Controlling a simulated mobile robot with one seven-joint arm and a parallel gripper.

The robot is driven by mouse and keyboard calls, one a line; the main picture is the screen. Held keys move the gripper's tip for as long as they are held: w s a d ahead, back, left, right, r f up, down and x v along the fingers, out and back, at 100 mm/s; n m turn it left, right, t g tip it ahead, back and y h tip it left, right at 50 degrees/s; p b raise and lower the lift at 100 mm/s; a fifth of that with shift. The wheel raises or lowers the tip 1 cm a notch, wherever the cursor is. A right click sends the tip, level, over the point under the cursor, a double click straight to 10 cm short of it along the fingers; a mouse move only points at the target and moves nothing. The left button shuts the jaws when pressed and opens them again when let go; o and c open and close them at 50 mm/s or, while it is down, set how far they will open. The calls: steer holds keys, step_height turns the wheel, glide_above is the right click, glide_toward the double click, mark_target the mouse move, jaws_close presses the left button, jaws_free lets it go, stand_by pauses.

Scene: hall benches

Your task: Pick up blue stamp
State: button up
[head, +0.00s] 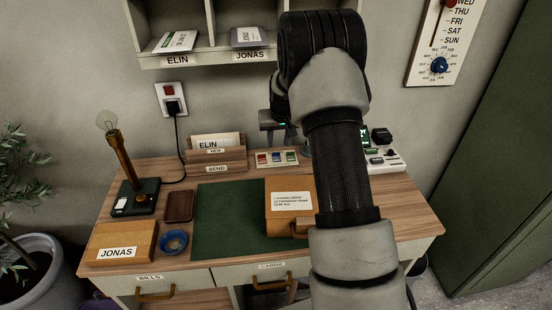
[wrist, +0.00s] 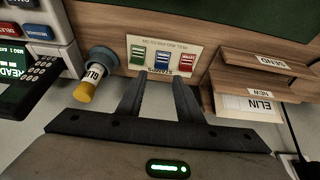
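The blue stamp (wrist: 162,60) is the middle one of three on a cream card (wrist: 150,43) labelled for stamps, with a green stamp (wrist: 138,55) and a red stamp (wrist: 187,61) on either side. In the head view the blue stamp (head: 277,157) sits near the back of the desk. My gripper (wrist: 159,78) is open and empty in the wrist view. Its fingertips point towards the card, in line with the blue stamp; the exact gap cannot be told. In the head view my arm hides part of the gripper.
A wooden letter rack (head: 216,157) stands beside the card. A parcel (head: 290,205) lies on the green mat (head: 230,222). Shelves (head: 208,52) hang above.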

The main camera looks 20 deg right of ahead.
mark_target(277, 157)
steer(key=x, duration=0.7)
steer(key=shift+w+a+f+b, duration=0.1)
steer(key=shift+w+b, duration=0.1)
steer(key=shift+b, duration=0.1)
steer(key=shift+c, duration=0.5)
jaws_close()
